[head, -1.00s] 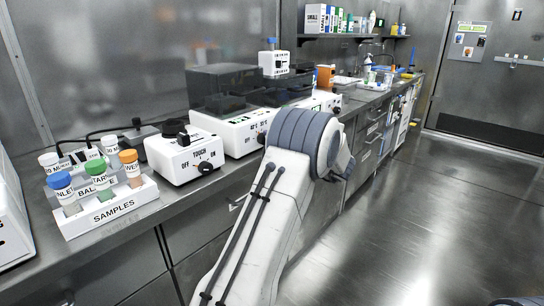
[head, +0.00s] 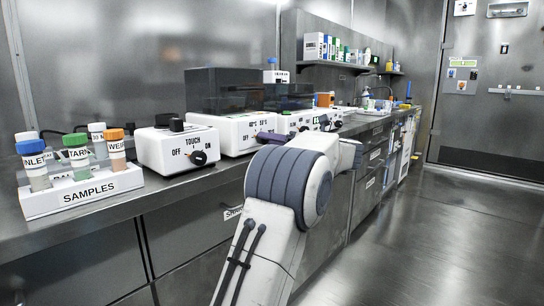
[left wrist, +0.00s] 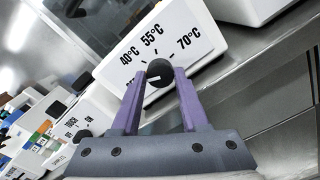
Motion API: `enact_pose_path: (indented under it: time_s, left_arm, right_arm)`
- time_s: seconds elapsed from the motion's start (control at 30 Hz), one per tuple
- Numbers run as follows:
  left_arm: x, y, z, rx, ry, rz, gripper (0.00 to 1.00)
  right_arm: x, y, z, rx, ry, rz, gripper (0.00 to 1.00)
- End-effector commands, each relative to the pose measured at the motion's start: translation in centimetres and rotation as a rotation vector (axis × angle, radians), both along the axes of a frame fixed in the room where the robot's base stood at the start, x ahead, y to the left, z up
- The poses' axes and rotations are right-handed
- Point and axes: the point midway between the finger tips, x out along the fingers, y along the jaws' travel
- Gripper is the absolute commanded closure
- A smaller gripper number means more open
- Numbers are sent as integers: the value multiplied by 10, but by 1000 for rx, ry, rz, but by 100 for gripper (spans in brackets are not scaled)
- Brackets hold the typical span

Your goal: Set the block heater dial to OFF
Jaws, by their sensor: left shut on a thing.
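The block heater is the white box marked 40°C, 55°C and 70°C, seen in the left wrist view (left wrist: 170,38) and in the head view (head: 228,131). Its round black dial (left wrist: 159,71) sits between the purple fingers of my left gripper (left wrist: 158,84), which is shut on it. A light mark shows on the dial's face. A label left of the dial is mostly hidden by a finger. In the head view my left gripper (head: 273,137) is at the heater's front, partly behind my arm, and the dial cannot be made out. My right gripper is not in view.
Left of the heater stands a white box (head: 176,150) marked TOUCH, OFF and ON, with its own black knob (head: 198,158). Farther left is a SAMPLES rack (head: 55,203) of capped vials. More equipment lines the counter to the right. The floor (head: 430,235) is clear.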

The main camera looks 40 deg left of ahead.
Motion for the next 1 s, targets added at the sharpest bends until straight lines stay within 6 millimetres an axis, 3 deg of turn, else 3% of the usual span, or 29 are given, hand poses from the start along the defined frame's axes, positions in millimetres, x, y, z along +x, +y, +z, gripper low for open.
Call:
enact_pose_path:
  time_s: [0.03,0.1,0.4,1.0]
  left_arm:
    - [-1,-1,-8,-7,-36,2,100]
    - [-1,-1,-8,-11,-86,3,100]
    - [0,0,-5,-23,-240,3,100]
    - [0,0,-2,-28,-295,3,100]
  right_arm:
    - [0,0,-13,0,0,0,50]
    - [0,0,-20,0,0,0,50]
    - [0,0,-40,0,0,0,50]
    - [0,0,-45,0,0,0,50]
